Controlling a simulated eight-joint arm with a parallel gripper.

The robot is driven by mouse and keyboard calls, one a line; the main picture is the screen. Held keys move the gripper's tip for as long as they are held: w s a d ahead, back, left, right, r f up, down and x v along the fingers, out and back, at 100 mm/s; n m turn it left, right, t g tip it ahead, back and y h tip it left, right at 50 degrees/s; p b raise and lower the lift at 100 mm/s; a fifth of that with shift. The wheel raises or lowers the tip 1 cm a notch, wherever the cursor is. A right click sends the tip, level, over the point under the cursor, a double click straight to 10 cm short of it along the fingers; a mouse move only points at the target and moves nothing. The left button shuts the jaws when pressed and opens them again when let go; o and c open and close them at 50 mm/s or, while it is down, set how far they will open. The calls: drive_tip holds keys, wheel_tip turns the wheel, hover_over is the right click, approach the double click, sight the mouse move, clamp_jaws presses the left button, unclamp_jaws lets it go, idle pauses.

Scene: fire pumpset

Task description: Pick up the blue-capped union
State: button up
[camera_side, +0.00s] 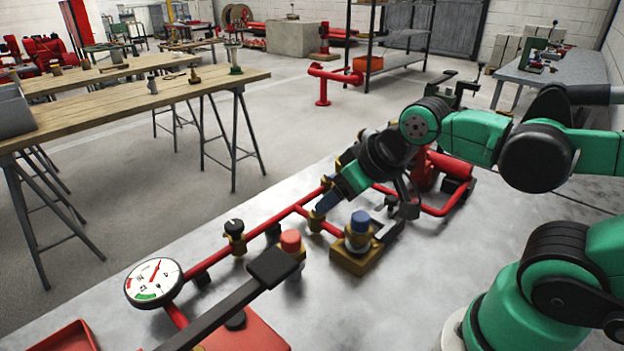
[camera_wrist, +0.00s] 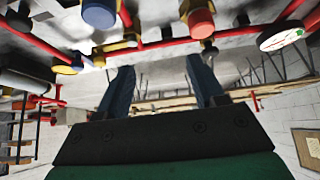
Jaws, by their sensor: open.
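The blue-capped union (camera_side: 361,223) stands upright with a brass body on a brass-coloured block (camera_side: 352,262) on the grey bench in the side view. My gripper (camera_side: 326,205) points down just left of and behind it, close to the red pipe. In the wrist view my gripper (camera_wrist: 160,72) shows two spread dark blue fingers with nothing held between them. A blue cap (camera_wrist: 99,12) is cut by the top edge there, beyond the left fingertip. A second blue and brass part (camera_wrist: 68,65) shows lower left; I cannot tell which is the union.
A red-capped fitting (camera_side: 291,241) and a black-capped valve (camera_side: 235,232) stand left of the union. Red piping (camera_side: 260,228) runs to a pressure gauge (camera_side: 154,283). A black lever (camera_side: 235,300) crosses the front. Bare bench (camera_side: 420,290) lies right of the block.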

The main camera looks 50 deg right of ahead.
sight(362, 216)
drive_tip(key=o, duration=0.5)
drive_tip(key=d+f+n+g, duration=0.1)
drive_tip(key=g, duration=0.1)
drive_tip(key=d+n+g, duration=0.1)
drive_tip(key=g, duration=0.1)
drive_tip(key=d+f+g, duration=0.1)
drive_tip(key=d, duration=0.1)
drive_tip(key=shift+s+d+f+n+g, duration=0.1)
drive_tip(key=shift+s+f+n+g, duration=0.2)
drive_tip(key=shift+n+g, duration=0.1)
drive_tip(key=shift+s+d+f+n+g, duration=0.1)
drive_tip(key=shift+d+f+n+g, duration=0.3)
drive_tip(key=shift+g, duration=0.2)
drive_tip(key=shift+f, duration=2.75)
